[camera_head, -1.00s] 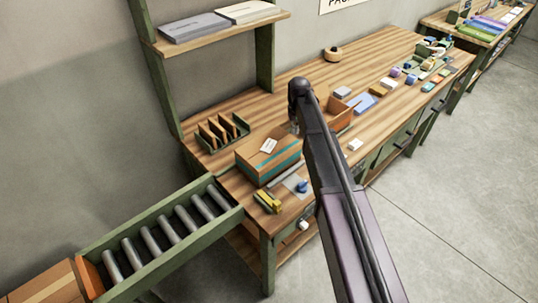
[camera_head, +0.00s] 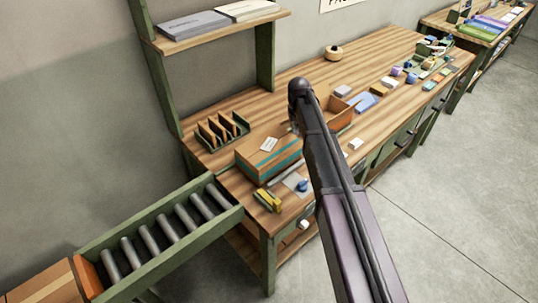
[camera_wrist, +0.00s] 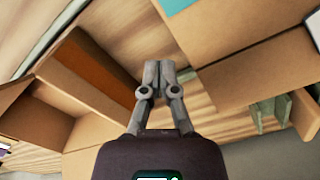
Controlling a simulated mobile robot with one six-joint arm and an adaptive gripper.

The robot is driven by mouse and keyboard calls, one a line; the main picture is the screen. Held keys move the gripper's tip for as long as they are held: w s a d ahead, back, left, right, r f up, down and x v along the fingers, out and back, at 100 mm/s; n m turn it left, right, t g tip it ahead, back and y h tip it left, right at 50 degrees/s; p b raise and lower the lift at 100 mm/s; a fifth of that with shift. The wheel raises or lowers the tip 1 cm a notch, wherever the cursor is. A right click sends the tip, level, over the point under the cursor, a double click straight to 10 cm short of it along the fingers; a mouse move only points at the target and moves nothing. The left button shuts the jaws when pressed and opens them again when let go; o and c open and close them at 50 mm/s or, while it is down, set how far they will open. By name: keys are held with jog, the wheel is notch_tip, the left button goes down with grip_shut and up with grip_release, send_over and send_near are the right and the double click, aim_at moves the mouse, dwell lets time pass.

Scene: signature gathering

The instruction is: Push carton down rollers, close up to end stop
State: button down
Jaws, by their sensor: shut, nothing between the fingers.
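The brown carton (camera_head: 254,166) with a teal band and white label sits on the bench, at the upper end of the roller track (camera_head: 160,246). An orange end stop (camera_head: 90,276) closes the track's lower left end. The rollers between are bare. My gripper (camera_wrist: 158,72) is shut and empty, pointing down over the wood. In the wrist view, the carton (camera_wrist: 225,30) is at the upper right, close to the fingertips; I cannot tell whether they touch. In the head view my arm hides the gripper.
A divided rack (camera_head: 222,130) stands behind the carton. A yellow tool (camera_head: 268,200) and blue item (camera_head: 303,186) lie in front. Another box (camera_head: 45,285) is beyond the stop.

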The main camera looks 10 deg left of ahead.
aim_at(254, 160)
jog(key=shift+f+b, duration=1.1)
jog(key=shift+f, duration=0.15)
jog(key=shift+s+a, duration=2.05)
jog(key=shift+s, duration=0.6)
jog(key=shift+s+a, duration=2.05)
jog(key=shift+s, duration=0.6)
jog(key=shift+s+a, duration=2.05)
jog(key=shift+s, duration=0.6)
jog(key=shift+a, duration=0.1)
jog(key=s+a, duration=1.2)
jog(key=s, duration=0.3)
jog(key=shift+s, duration=0.35)
jog(key=shift+a, duration=0.1)
